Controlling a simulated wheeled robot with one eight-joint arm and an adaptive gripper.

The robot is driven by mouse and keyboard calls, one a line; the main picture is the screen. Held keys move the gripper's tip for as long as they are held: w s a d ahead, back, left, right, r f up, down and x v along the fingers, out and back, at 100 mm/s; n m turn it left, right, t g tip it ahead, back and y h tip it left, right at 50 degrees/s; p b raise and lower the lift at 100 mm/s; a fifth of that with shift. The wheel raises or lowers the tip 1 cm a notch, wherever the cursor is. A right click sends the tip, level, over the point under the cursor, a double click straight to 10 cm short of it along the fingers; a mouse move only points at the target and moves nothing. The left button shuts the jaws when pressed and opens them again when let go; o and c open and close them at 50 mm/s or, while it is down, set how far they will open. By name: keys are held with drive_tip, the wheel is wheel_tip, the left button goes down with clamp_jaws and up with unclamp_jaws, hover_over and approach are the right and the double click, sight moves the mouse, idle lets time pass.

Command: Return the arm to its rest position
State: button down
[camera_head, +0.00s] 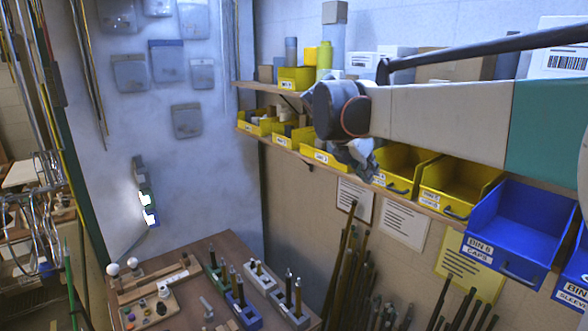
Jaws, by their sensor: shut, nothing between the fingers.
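My arm reaches in from the right edge across the upper part of the view. Its pale link ends at a dark round joint. My gripper (367,170) hangs just below that joint, small and partly hidden by the arm. It is shut, and no object shows in it. It is in front of the shelf of yellow bins, above the papers on the wall; I cannot tell its exact distance from the bins.
Yellow bins (450,194) and a blue bin (515,222) line the shelf near my arm. A brown table (204,250) with lamp parts and colored holders (243,313) stands below. Dark rods (352,262) lean at the wall. A pale panel (215,215) stands left.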

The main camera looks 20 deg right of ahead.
drive_tip(key=s+a+f+m+t+y+b, duration=0.1)
drive_tip(key=s+a+f+m+y+b, duration=0.1)
drive_tip(key=s+a+f+m+b, duration=0.4)
drive_tip(key=s+a+f+m+t+y+b, duration=0.2)
drive_tip(key=s+a+f+m+b, duration=0.5)
drive_tip(key=f+b, duration=0.7)
drive_tip(key=s+a+f+m+t+y+b, duration=0.1)
drive_tip(key=s+a+f+m+y+b, duration=0.2)
drive_tip(key=f, duration=2.3)
drive_tip(key=s+a+m+b, duration=0.3)
drive_tip(key=s+m+b, duration=0.3)
drive_tip(key=s+b, duration=0.1)
drive_tip(key=shift+s+a, duration=0.2)
drive_tip(key=shift+a, duration=0.05)
